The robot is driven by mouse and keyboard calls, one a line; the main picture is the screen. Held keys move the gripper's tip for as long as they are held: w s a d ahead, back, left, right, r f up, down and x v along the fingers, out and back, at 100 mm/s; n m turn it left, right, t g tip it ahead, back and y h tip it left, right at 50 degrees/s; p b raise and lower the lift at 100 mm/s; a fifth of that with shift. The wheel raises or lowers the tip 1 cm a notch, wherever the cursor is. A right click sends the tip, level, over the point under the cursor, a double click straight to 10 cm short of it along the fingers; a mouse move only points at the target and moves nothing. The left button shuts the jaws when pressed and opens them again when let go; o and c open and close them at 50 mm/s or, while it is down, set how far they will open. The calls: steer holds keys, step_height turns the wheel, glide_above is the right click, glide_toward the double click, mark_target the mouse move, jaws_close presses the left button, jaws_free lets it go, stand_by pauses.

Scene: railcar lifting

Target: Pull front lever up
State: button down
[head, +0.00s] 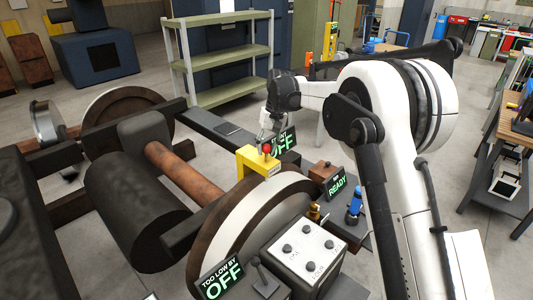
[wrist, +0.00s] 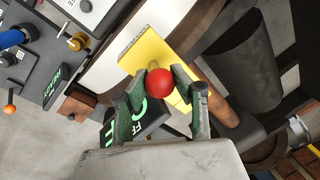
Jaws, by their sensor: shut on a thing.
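The front lever's red ball knob (wrist: 160,82) sits between the two green-padded fingers of my gripper (wrist: 160,85) in the wrist view. The fingers are shut on the knob. In the head view the red knob (head: 267,148) shows just below my gripper (head: 268,136), above a yellow bracket (head: 258,162). The yellow bracket also shows in the wrist view (wrist: 145,52), behind the knob. A sign reading "OFF" (head: 282,143) stands right beside my gripper and is partly hidden by it. The lever's shaft is mostly hidden.
Green shelves (head: 220,57) stand behind.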

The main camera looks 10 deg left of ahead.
steer(key=shift+r, duration=1)
steer(key=c, duration=1.3)
jaws_free()
steer(key=shift+c, duration=0.2)
step_height(320, 180, up, 12)
steer(key=d, duration=0.2)
steer(key=shift+w, duration=0.45)
steer(key=shift+d+f, duration=0.1)
